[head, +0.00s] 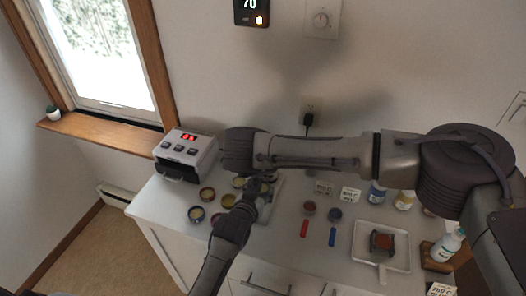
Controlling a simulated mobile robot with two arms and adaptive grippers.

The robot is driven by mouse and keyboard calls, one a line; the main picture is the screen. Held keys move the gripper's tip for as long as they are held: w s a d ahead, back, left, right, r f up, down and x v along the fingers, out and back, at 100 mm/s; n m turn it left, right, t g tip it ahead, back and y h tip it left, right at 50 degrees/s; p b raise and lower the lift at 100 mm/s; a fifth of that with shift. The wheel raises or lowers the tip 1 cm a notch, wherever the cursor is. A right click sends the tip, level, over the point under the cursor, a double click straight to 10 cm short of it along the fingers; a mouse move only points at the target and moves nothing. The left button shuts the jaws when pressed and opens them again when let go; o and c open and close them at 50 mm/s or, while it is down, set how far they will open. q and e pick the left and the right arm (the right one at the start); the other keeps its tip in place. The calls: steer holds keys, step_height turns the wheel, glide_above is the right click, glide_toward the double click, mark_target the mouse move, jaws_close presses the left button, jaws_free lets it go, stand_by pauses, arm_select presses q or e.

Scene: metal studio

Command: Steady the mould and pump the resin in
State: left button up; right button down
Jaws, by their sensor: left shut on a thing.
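My left gripper (264,186), whose arm rises from the bottom, is shut on a small round thing, apparently the mould, at the edge of a pale board (275,203). The fingers and my other arm hide most of it. My right arm crosses from the right above the counter. Its thick dark end is beside and above the left gripper, and I cannot make out right fingers. A white bottle (446,246) with a blue-green label leans on a wooden block (437,262) at the right. I cannot tell whether it holds the resin.
Several round yellow-filled dishes (207,193) lie left of my gripper, near a box with a red display (186,152). A white tray (399,262) holds a dark square piece. Bottles (376,193) stand behind it.

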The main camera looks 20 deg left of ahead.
arm_select(q)
steer(key=o, duration=1.2)
